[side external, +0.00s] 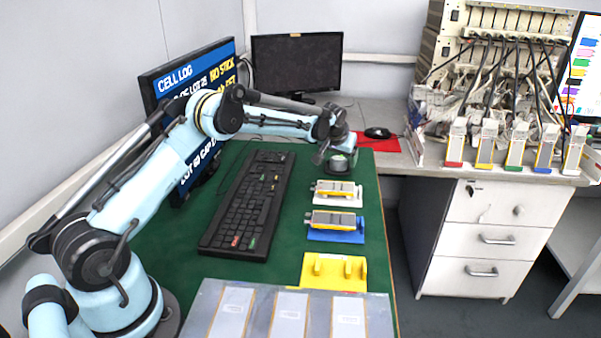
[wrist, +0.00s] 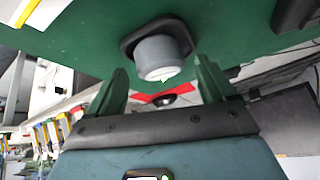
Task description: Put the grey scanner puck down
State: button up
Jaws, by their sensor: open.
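The grey scanner puck (wrist: 163,57), a short cylinder with a paler end, sits at a black base (wrist: 131,44) against the green mat in the wrist view. My gripper (wrist: 160,72) has its two dark green fingers spread apart, one to either side of the puck in that view. The fingers do not visibly touch the puck. In the side external view my gripper (side external: 341,168) is low over the far right part of the green mat (side external: 290,262). There the gripper largely hides the puck, and its exact contact with the base cannot be told.
A white holder (side external: 347,202) and a blue holder (side external: 341,237) carry pouch cells nearer the camera. An empty yellow holder (side external: 333,272) and a grey tray (side external: 207,300) follow. A black keyboard (side external: 247,205) lies left; a mouse (side external: 378,133) on a red pad is behind.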

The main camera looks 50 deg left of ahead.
jog(key=shift+s+d+r, duration=0.1)
jog(key=shift+s+r, duration=0.05)
jog(key=shift+r, duration=0.3)
jog(key=v, duration=1.1)
jog(key=s+d+r+m+t+h, duration=0.1)
jog(key=s+d+r, duration=0.25)
jog(key=s, duration=0.35)
jog(key=s+d+r+m+h, duration=0.1)
jog(key=s+d+r, duration=0.2)
jog(key=s+d, duration=0.25)
jog(key=s+d+f+m, duration=0.1)
jog(key=s+d+f, duration=0.1)
jog(key=s, duration=0.6)
jog(key=s+d+f+m+h, duration=0.1)
jog(key=s+d+f+m, duration=0.1)
jog(key=s, duration=0.5)
jog(key=shift+s+d+f+t+h, duration=0.35)
jog(key=shift+d+f, duration=0.4)
jog(key=shift+d, duration=0.3)
